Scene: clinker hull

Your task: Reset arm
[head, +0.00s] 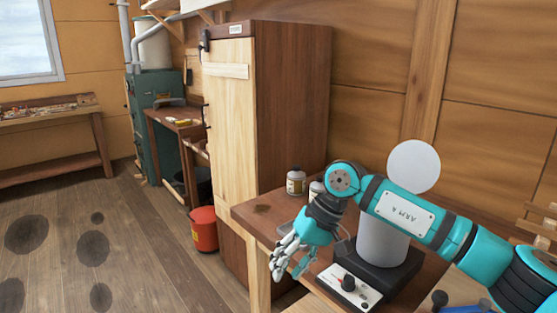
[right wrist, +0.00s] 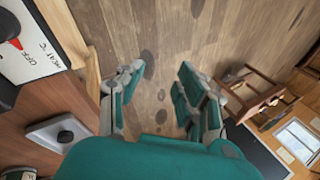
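My right arm, teal and labelled "ARM R", reaches in from the right in the head view, over the wooden bench (head: 256,212). Its gripper (head: 291,254) hangs by the bench's front edge, pointing down. In the right wrist view the gripper (right wrist: 160,88) has its fingers spread, with only floor between them; it is open and empty. My left gripper is in neither view.
A device with a white control panel (head: 349,286) and a grey cylinder (head: 382,240) stands on the bench close to my right forearm. Jars (head: 296,182) stand behind. A tall cabinet (head: 290,100) and red bucket (head: 204,229) are left. The floor (head: 130,240) is open.

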